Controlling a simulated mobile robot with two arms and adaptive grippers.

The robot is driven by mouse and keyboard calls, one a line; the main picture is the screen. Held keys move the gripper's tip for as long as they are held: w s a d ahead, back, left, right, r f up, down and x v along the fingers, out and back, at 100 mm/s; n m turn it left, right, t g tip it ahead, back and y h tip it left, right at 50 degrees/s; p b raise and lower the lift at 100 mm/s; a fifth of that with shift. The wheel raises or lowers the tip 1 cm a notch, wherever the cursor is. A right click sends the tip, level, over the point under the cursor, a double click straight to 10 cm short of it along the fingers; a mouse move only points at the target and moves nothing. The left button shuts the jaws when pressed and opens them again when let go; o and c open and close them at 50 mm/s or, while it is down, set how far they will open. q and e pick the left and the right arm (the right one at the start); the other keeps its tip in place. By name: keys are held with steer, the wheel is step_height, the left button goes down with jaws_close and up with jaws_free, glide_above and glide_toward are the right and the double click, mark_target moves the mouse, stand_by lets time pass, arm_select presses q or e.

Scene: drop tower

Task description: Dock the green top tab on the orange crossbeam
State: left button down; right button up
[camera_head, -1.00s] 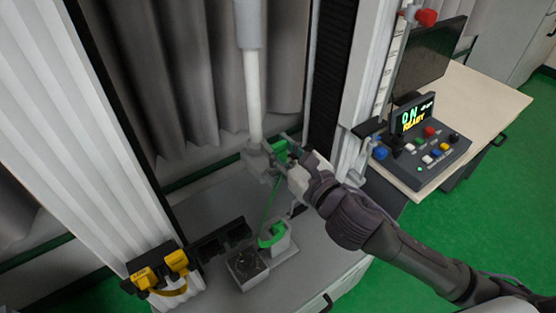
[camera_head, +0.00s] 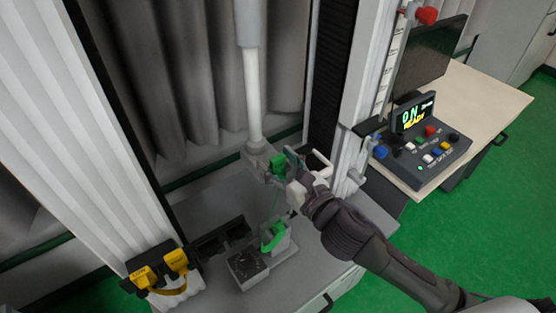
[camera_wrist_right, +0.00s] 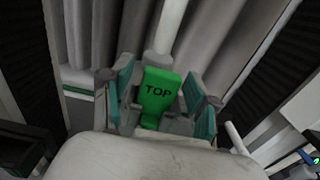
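The green top tab (camera_head: 277,165) sits at a grey holder (camera_head: 257,152) at the lower end of a white vertical rod. In the right wrist view the tab (camera_wrist_right: 158,92) stands upright with "TOP" facing me. My right gripper (camera_wrist_right: 161,98) is open, its teal-padded fingers on either side of the tab with gaps to both. In the head view the right gripper (camera_head: 287,170) partly hides the holder. A second green piece (camera_head: 273,237) sits in a grey fixture below. I see no orange crossbeam. My left gripper is not in view.
A grey block (camera_head: 247,268) stands beside the lower fixture. Yellow-and-black parts (camera_head: 160,272) are at lower left. A white column (camera_head: 365,100) and a control panel (camera_head: 428,152) reading "ON READY" stand to the right. Grey curtains hang behind.

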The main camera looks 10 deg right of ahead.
steer(key=shift+r, duration=0.15)
steer(key=b+v, duration=0.2)
steer(key=v, duration=1)
stand_by(0.3)
